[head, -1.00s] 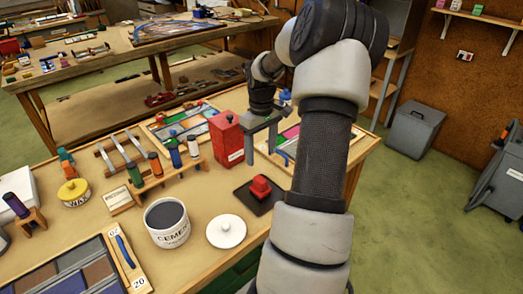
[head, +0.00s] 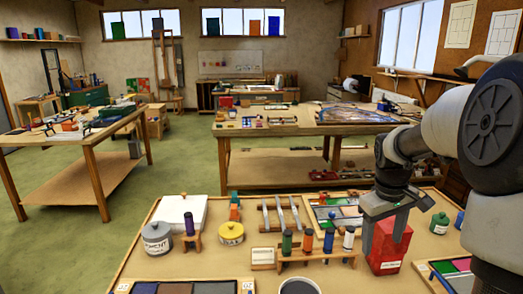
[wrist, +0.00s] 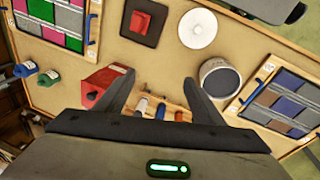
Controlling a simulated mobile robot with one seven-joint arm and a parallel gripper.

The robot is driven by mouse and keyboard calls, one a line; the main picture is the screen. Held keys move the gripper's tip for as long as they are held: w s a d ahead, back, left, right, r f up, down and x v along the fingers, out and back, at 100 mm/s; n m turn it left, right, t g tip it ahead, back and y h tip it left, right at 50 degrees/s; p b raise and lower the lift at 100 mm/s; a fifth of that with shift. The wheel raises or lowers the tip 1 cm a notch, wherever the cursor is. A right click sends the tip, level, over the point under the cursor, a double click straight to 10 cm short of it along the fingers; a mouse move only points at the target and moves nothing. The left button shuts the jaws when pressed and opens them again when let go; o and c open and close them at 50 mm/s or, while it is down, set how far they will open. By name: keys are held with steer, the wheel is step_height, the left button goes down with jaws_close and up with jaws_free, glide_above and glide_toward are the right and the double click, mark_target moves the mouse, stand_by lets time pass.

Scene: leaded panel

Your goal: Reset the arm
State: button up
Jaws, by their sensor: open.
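My gripper (head: 386,238) is at the right of the head view, above the work table (head: 130,268). Its two fingers point down, apart and empty. In the wrist view my gripper (wrist: 157,85) shows open fingers with the table below. A red box (head: 388,250) stands just behind or beneath the fingers in the head view; I cannot tell whether they touch it. The red box also shows in the wrist view (wrist: 100,82), left of the left finger.
A rack of coloured bottles (head: 310,255) stands left of the gripper. A grey pot (wrist: 220,78), white lid (wrist: 197,28) and dark pad (wrist: 155,38) lie on the table. A second table (head: 270,128) stands behind. Green floor (head: 40,225) is open at left.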

steer(key=s+a+r+n+t, duration=0.1)
steer(key=s+a+r+t, duration=0.15)
steer(key=a+r, duration=0.6)
steer(key=s+a+r+n+t, duration=0.2)
steer(key=s+a+r, duration=0.25)
steer(key=a, duration=0.65)
steer(key=s+f+m, duration=0.2)
steer(key=s, duration=0.4)
steer(key=s+f+m+y, duration=0.1)
steer(key=s+f+m, duration=0.1)
steer(key=s, duration=0.5)
steer(key=shift+f+m+y, duration=0.3)
steer(key=shift+m, duration=0.3)
